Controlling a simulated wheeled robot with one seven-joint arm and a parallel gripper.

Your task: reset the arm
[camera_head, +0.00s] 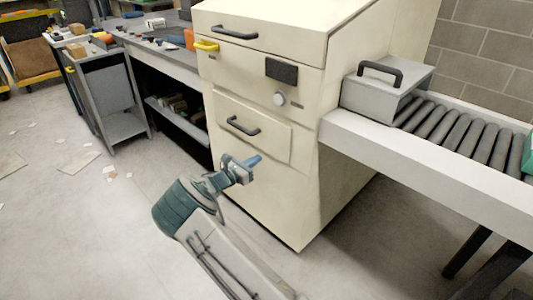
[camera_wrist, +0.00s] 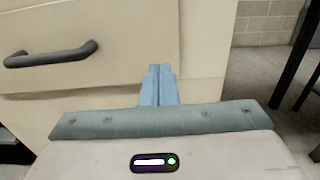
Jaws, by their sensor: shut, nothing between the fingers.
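My gripper (camera_head: 254,160) is at the end of my arm, in front of the lower part of a cream cabinet machine (camera_head: 308,190). In the wrist view its two blue fingers (camera_wrist: 159,86) are together, with nothing between them. The fingers point toward the cabinet's front, a little right of and below a dark drawer handle (camera_wrist: 50,55). The same handle shows in the head view (camera_head: 243,126), apart from the gripper. My arm reaches up from the bottom of the head view, bent at the wrist.
A roller conveyor (camera_head: 460,135) with a grey handled box (camera_head: 385,85) at its end joins the cabinet's right side. A workbench (camera_head: 165,62) with small items runs off to the left. Grey floor (camera_head: 90,230) is open at left, with scattered paper scraps.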

